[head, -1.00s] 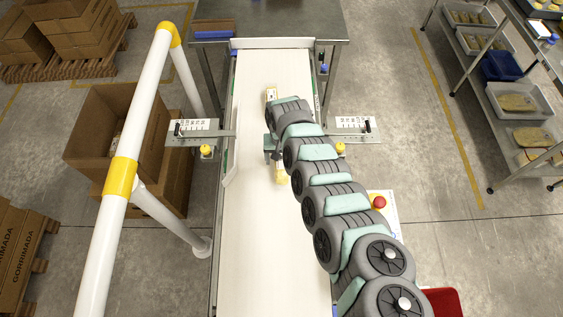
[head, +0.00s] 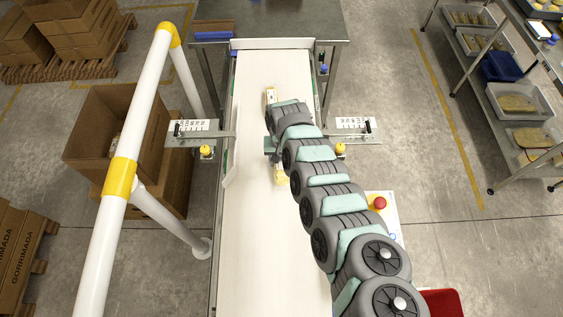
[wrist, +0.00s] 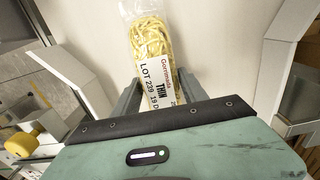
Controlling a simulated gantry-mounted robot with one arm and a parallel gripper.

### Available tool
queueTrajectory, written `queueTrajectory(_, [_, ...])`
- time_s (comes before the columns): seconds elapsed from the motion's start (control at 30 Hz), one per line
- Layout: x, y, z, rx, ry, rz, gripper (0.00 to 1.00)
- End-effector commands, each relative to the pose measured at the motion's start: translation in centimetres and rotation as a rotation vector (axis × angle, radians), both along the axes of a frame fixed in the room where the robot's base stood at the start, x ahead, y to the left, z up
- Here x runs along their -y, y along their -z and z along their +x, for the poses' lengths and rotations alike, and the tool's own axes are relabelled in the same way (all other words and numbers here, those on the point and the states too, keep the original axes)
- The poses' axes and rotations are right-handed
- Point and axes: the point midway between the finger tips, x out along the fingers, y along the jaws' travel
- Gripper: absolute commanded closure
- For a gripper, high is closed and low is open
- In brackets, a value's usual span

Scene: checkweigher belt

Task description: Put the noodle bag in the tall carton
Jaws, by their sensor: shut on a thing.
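The noodle bag, a long clear bag of yellow noodles with a white label, lies on the white belt; in the head view its lower end (head: 281,174) shows beside my arm. In the wrist view the bag (wrist: 152,42) runs up from between my fingers. My gripper (wrist: 157,92) is shut on the labelled part of the bag, one finger on each side. In the head view my arm hides most of the gripper and the middle of the bag. An open brown carton (head: 86,168) stands left of the belt, behind the white rail, with something pale inside.
A white and yellow guard rail (head: 112,215) stands between the belt (head: 258,240) and the open carton. Metal brackets with yellow knobs (head: 206,152) flank the belt. A rack (head: 490,85) of trays is at the right. The near belt is clear.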

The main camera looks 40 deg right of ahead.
Motion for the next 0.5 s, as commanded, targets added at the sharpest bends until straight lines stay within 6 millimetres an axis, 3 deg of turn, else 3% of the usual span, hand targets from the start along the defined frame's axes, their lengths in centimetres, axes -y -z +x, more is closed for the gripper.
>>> queueTrajectory(0.3, [0.0, 0.01, -0.01, 0.0, 0.0, 0.0, 1.0])
queueTrajectory(0.5, [0.0, -0.01, 0.0, 0.0, 0.0, 0.0, 1.0])
